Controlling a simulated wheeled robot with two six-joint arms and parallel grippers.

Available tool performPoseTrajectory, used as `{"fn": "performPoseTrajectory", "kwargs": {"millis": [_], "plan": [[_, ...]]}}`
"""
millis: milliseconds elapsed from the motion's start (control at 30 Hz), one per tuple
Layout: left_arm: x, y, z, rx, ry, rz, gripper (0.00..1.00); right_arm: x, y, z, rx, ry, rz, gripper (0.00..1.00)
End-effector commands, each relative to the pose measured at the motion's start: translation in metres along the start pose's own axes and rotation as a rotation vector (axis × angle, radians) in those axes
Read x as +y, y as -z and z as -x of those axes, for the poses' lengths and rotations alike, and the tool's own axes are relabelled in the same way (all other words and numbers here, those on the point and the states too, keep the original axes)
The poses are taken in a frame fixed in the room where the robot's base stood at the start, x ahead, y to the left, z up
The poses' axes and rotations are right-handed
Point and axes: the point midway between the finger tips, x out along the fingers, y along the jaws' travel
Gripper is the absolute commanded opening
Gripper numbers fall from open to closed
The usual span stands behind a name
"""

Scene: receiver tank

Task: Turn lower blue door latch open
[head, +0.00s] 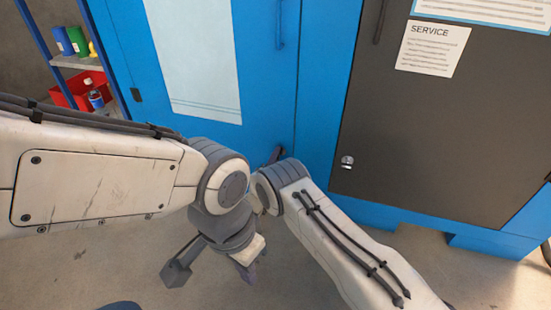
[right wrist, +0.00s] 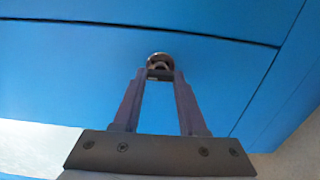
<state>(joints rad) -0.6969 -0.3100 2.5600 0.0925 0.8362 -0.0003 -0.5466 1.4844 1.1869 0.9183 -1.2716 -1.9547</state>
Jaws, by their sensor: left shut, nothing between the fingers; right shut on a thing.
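The blue door (head: 268,75) is shut and fills the upper middle of the head view. Its lower latch (right wrist: 159,59) shows in the right wrist view as a small dark fitting with a rounded metal top, on the blue surface. My right gripper (right wrist: 160,76) is shut on the latch, its two fingertips at either side of it. In the head view the right gripper (head: 276,154) is a dark tip against the door's lower part, and the latch is hidden there. My left gripper (head: 246,273) is shut and empty, low over the floor, away from the door.
An upper bar handle (head: 279,24) is on the blue door. A dark service panel (head: 430,110) with a round lock stands to the right. A shelf with bottles and a red bin (head: 75,92) is at the left. Grey floor (head: 130,265) is open in front.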

Motion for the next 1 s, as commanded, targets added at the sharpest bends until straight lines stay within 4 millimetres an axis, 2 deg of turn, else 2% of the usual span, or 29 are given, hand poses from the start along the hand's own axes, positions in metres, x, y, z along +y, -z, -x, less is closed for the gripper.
{"fn": "performPoseTrajectory", "kwargs": {"millis": [33,100,400,533,800,1000], "plan": [[0.000,0.000,0.000,0.000,0.000,0.000,0.00,-0.001,0.000,0.000,0.000,0.002,0.003,0.45],[0.000,0.000,0.000,0.000,0.000,0.000,0.00,-0.001,0.000,0.000,0.000,0.002,0.003,0.71],[0.000,0.000,0.000,0.000,0.000,0.000,0.00,0.000,0.000,0.001,0.000,0.001,0.000,0.71],[0.001,0.000,0.007,0.000,0.000,0.000,0.00,0.002,0.001,0.009,0.001,0.002,0.000,0.71],[0.003,0.002,0.035,0.000,0.000,0.000,0.00,0.004,0.001,0.060,0.005,0.003,0.005,0.71],[0.003,0.003,0.048,0.000,0.000,0.000,0.00,0.001,0.001,0.092,0.003,0.003,0.003,0.71]]}}
